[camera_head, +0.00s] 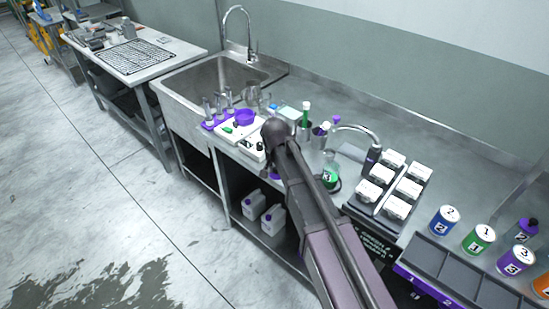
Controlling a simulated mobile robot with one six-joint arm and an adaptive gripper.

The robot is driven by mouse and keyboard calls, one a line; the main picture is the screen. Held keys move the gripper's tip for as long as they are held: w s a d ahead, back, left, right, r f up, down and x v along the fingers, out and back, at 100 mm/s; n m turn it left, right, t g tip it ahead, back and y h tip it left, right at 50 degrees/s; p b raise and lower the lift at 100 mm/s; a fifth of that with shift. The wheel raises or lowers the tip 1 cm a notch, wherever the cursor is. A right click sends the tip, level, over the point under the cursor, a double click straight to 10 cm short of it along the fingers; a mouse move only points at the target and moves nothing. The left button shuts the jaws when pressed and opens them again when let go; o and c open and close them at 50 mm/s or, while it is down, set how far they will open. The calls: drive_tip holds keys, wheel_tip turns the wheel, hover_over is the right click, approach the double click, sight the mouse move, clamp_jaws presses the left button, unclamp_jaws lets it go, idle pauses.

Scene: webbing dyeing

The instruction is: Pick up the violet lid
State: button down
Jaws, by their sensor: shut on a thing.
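My arm reaches up from the lower right and ends in a dark round joint over the counter's front part. My gripper's fingers do not show; they are hidden behind the arm. A small violet piece (275,174) shows at the arm's left side, close to the counter's front edge. I cannot tell whether it is the violet lid or whether it is held. A violet bowl-like thing (245,117) stands left of the arm's end, among small items on the counter.
A sink (215,80) with a tall tap is at the back left. A beaker with green liquid (330,175) stands right of the arm. White-topped blocks (381,173) and numbered cans (444,219) are further right. White jugs (273,218) sit on the shelf below.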

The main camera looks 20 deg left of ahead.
drive_tip(key=s+d, duration=0.3)
drive_tip(key=s, duration=0.3)
drive_tip(key=shift+s+d+r, duration=0.2)
drive_tip(key=shift+s+r, duration=0.1)
drive_tip(key=shift+r, duration=0.1)
idle(0.4)
